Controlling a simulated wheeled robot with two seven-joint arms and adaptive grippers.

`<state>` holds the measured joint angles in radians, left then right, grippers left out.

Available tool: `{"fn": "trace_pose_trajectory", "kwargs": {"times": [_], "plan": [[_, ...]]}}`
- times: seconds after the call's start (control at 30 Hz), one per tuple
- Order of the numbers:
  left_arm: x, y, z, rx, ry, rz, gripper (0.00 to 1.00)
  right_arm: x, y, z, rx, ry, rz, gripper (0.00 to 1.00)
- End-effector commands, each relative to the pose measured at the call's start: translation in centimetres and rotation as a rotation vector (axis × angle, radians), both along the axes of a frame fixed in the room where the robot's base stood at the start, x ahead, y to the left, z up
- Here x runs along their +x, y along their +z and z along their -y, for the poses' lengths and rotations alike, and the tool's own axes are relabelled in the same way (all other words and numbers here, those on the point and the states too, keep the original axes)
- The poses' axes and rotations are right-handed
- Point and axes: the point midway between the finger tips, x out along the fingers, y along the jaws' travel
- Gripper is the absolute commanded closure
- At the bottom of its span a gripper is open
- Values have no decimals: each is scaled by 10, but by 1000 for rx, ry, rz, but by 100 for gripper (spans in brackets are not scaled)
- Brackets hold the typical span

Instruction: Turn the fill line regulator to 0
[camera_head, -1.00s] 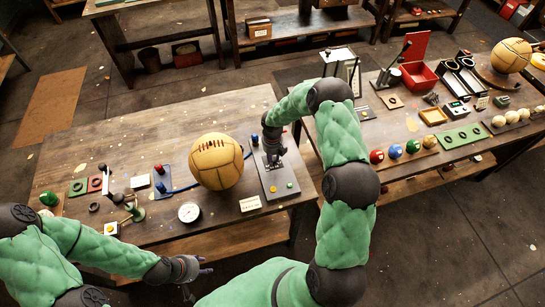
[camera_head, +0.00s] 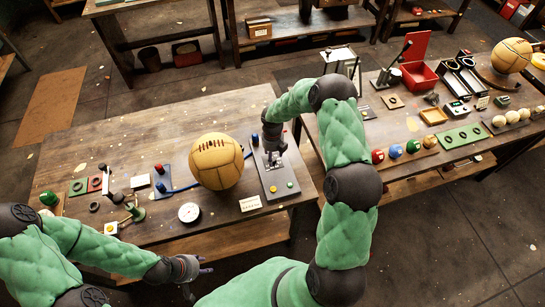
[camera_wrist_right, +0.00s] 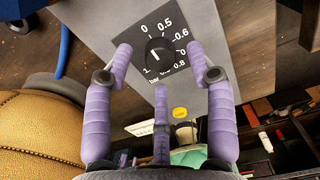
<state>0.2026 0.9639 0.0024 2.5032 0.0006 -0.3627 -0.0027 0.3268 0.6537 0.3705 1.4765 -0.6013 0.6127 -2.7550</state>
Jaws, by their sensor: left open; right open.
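The fill line regulator is a black round knob (camera_wrist_right: 161,52) with a white pointer mark, on a dark square dial plate (camera_wrist_right: 140,25) with white numbers including 0, 0.5 and 1. In the right wrist view the mark lies on the knob's left part, towards the 1 side rather than the 0. In the head view the right gripper (camera_head: 274,154) hides the knob on the grey panel (camera_head: 265,178). My left gripper (camera_head: 203,267) is open and empty, off the table's front edge.
A tan leather ball (camera_head: 216,161) stands just left of the panel. A white gauge (camera_head: 189,212) and a small label card (camera_head: 250,203) lie in front.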

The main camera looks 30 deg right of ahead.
Motion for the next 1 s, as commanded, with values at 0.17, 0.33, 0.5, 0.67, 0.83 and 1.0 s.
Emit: {"fn": "trace_pose_trajectory", "kwargs": {"times": [0.17, 0.33, 0.5, 0.67, 0.83, 1.0], "plan": [[0, 0, 0, 0, 0, 0, 57, 2, 38, 0, -1, 1, 6, 44], [0, 0, 0, 0, 0, 0, 57, 1, 69, 0, -1, 1, 4, 44], [0, 0, 0, 0, 0, 0, 57, 1, 91, 0, -1, 1, 3, 44], [0, 0, 0, 0, 0, 0, 57, 0, 99, 0, 0, 2, 1, 44], [0, 0, 0, 0, 0, 0, 57, 0, 100, 0, 0, 2, 0, 44], [0, 0, 0, 0, 0, 0, 57, 0, 100, 0, 1, 2, 1, 44]]}}
